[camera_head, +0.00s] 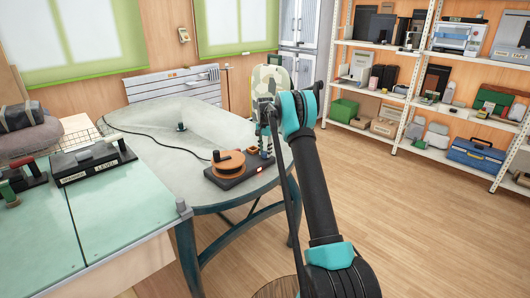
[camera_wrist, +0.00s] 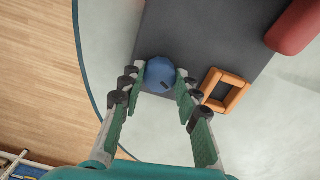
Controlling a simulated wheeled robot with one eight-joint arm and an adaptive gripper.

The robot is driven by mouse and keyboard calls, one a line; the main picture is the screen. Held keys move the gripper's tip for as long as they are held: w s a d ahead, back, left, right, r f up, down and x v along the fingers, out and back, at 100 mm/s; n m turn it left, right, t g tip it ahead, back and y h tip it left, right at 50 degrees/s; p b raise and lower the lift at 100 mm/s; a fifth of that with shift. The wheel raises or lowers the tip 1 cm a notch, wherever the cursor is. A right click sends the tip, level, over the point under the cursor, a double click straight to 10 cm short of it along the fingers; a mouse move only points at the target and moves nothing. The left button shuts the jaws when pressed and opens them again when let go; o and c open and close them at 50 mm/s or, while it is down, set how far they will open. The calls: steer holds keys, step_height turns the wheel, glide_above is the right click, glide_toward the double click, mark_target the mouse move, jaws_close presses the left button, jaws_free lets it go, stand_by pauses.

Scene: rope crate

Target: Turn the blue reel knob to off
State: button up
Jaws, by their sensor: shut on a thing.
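The blue reel knob (camera_wrist: 158,74) sits on a dark grey base plate (camera_wrist: 205,30) near its edge in the wrist view. A small dark mark shows on the knob's lower right. My gripper (camera_wrist: 159,70) has one finger on each side of the knob and is shut on it. In the head view my gripper (camera_head: 265,143) is down at the far right end of the reel's dark base (camera_head: 238,178), which stands on the grey-green table. An orange spool (camera_head: 229,164) is on that base. The knob is hidden there.
A square orange frame (camera_wrist: 224,91) lies close to my right finger, and a red rounded part (camera_wrist: 294,27) stands beyond. The table's curved edge (camera_wrist: 92,95) is left of the knob. A black cord (camera_head: 150,138) crosses the table. Shelves (camera_head: 400,95) stand at right; the floor between is clear.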

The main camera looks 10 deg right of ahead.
mark_target(265, 152)
steer(key=n, duration=0.6)
steer(key=shift+n, duration=2.7)
steer(key=o, duration=1.2)
steer(key=shift+c, duration=0.2)
steer(key=shift+r, duration=0.1)
step_height(265, 152, up, 12)
